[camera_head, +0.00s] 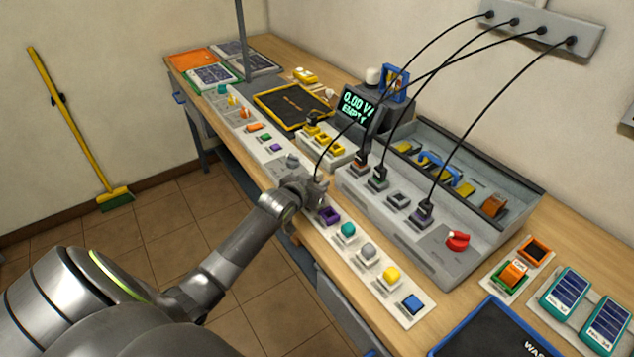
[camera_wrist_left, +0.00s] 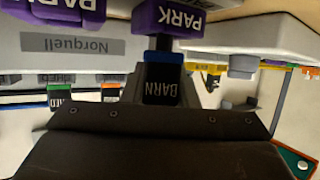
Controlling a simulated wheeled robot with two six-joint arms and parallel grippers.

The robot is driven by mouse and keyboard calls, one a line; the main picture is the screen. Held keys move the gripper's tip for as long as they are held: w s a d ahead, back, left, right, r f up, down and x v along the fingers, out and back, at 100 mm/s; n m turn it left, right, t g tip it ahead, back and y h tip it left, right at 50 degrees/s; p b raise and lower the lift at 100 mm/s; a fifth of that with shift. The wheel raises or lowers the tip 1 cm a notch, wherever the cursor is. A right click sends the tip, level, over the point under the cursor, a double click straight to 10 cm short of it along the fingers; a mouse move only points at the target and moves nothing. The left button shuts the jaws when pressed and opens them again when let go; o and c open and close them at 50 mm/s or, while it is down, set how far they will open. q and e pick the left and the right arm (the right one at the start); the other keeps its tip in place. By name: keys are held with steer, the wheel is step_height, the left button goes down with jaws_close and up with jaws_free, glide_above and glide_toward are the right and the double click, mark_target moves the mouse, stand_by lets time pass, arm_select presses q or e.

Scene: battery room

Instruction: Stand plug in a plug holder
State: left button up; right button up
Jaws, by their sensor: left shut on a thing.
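My left gripper (camera_head: 316,192) is low over the front strip of the bench. It is shut on a dark plug (camera_wrist_left: 160,85) labelled BARN with a blue band, seen in the left wrist view. A black cable runs from the wall panel down to the gripper, which mostly hides the plug in the head view. A purple holder (camera_head: 329,215) sits just right of the gripper. In the left wrist view a purple block (camera_wrist_left: 172,18) labelled PARK is close to the plug's end; I cannot tell whether they touch. My right gripper is out of view.
A grey unit (camera_head: 440,254) behind the strip holds several cabled plugs and a red knob (camera_head: 458,241). Four cables hang from the wall panel (camera_head: 590,36). A display (camera_head: 357,107) reads 0.00 V, EMPTY. Teal, yellow and blue pieces stand along the front strip (camera_head: 385,290).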

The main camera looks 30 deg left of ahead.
arm_select(q)
steer(key=shift+f+b, duration=0.4)
steer(key=shift+f, duration=0.2)
steer(key=o, duration=0.7)
steer(key=shift+p+v, duration=0.85)
steer(key=shift+p, duration=0.15)
steer(key=p+v, duration=0.3)
steer(key=v, duration=0.1)
steer(key=shift+w+r+p, duration=0.1)
steer(key=shift+r+p, duration=0.1)
steer(key=shift+p, duration=0.2)
steer(key=shift+p+v, duration=2.15)
steer(key=shift+v, duration=0.55)
steer(key=shift+f, duration=0.15)
